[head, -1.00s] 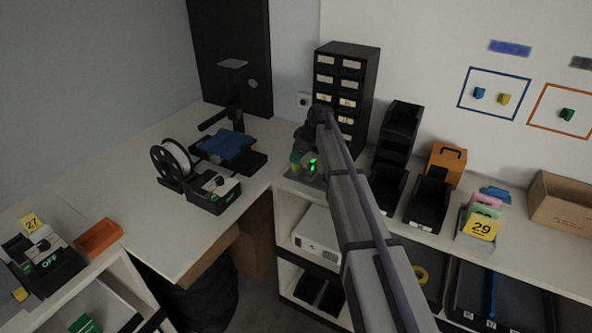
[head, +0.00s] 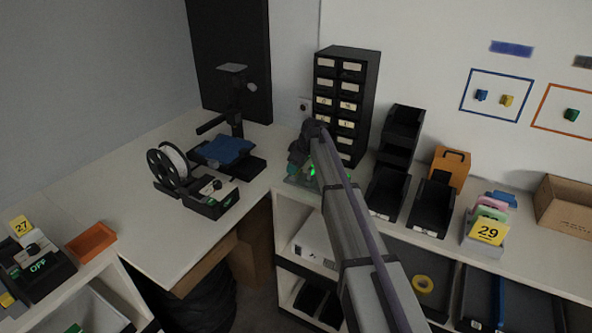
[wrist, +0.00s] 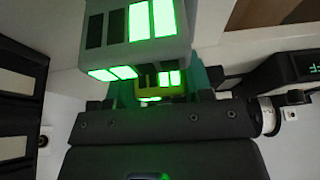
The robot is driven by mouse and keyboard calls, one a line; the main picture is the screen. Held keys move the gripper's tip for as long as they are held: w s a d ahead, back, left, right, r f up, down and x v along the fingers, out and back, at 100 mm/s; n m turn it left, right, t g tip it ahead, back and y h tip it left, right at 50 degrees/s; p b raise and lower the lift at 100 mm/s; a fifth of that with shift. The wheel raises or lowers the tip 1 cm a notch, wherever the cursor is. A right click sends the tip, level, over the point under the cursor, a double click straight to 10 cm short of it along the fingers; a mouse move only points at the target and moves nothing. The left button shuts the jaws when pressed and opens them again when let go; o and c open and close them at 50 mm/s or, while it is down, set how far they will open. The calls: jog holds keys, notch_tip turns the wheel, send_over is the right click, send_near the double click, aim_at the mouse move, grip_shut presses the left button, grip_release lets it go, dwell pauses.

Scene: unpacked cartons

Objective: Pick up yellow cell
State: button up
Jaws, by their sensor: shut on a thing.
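In the wrist view, the yellow cell (wrist: 147,90) sits between the two teal fingers of my gripper (wrist: 160,84), which is shut on it. Only a small part of the cell shows, lit by green light. A grey block with glowing green bars (wrist: 150,22) stands close in front and hides part of the view. In the head view, my gripper (head: 296,170) is low over the left end of the shelf top, by a green glow. The cell cannot be made out there, and I cannot tell whether it is clear of its seat.
A black drawer cabinet (head: 342,70) stands just behind my gripper. Black bins (head: 386,192) and an orange case (head: 450,167) stand to the right. A spool device (head: 212,197) is on the white desk (head: 120,215) at left, where there is free room.

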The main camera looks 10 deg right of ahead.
jog(key=shift+c, duration=1.3)
notch_tip(320, 180, up, 10)
jog(key=p, duration=1)
jog(key=shift+r, duration=0.15)
jog(key=shift+f, duration=0.2)
